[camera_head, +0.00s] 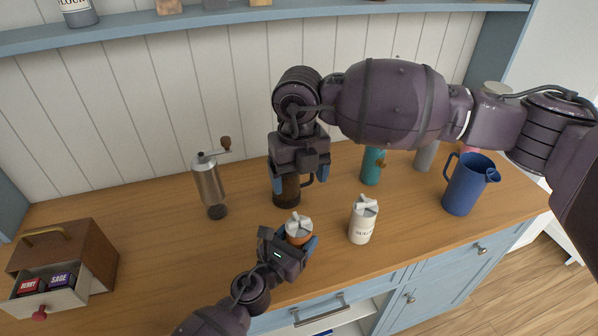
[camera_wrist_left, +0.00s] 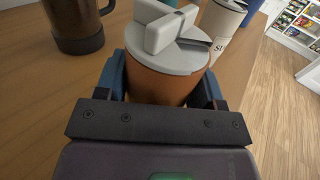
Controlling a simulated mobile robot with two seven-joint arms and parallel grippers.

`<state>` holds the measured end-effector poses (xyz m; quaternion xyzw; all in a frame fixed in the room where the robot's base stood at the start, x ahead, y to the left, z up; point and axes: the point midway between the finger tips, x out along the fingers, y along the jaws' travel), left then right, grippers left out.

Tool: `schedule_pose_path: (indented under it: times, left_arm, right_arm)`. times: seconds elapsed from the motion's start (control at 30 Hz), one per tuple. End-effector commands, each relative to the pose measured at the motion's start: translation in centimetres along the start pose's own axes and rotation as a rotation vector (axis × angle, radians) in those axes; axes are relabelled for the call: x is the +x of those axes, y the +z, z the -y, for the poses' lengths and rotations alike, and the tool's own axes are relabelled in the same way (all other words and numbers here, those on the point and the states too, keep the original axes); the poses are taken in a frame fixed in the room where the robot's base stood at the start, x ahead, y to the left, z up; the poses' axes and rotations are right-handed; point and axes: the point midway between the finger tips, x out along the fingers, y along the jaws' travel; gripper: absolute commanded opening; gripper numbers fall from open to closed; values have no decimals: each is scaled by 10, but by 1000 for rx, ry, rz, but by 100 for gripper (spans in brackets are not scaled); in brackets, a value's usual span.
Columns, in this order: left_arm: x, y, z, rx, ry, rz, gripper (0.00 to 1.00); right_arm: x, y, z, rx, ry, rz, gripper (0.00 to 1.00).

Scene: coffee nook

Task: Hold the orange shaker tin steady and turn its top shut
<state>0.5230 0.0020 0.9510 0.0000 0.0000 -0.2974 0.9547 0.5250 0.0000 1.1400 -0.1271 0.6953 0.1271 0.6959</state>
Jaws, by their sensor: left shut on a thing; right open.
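The orange shaker tin (camera_head: 300,238) stands upright near the front of the wooden counter. Its grey top (camera_head: 298,223) with a raised grip bar is on it. In the left wrist view the tin (camera_wrist_left: 160,84) sits between the blue fingers, with its top (camera_wrist_left: 172,45) toward the camera. My left gripper (camera_head: 291,245) is shut on the tin's body. My right gripper (camera_head: 298,178) is open, pointing down behind the tin, around or in front of a dark brown mug (camera_head: 287,192); I cannot tell which. The right gripper is apart from the tin's top.
A white sugar tin (camera_head: 362,222) stands right of the orange tin. A blue pitcher (camera_head: 467,186), teal bottle (camera_head: 373,166) and grey container (camera_head: 426,155) stand further right. A coffee grinder (camera_head: 210,187) and a box with an open drawer (camera_head: 55,292) are left.

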Motion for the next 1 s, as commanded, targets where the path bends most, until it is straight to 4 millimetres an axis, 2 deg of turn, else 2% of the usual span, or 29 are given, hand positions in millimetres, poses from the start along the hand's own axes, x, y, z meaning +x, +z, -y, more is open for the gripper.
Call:
schedule_pose_path:
  times: [0.03,0.07,0.23,0.5,0.63,0.77,1.0]
  left_arm:
    - [0,0,0,0,0,-1,35]
    - [0,0,0,0,0,-1,65]
    - [0,0,0,0,0,-1,91]
    - [0,0,0,0,0,0,92]
    - [-7,-1,0,0,1,-1,92]
    - [-25,-1,-1,1,1,-2,92]
    - [-68,-1,0,-3,2,-2,92]
  right_arm:
    - [0,0,0,0,0,0,81]
    - [0,0,0,0,0,0,81]
    - [0,0,0,0,0,0,81]
    - [0,0,0,0,0,0,81]
    - [0,0,0,0,0,0,81]
    - [0,0,0,0,0,0,81]
    - [0,0,0,0,0,0,81]
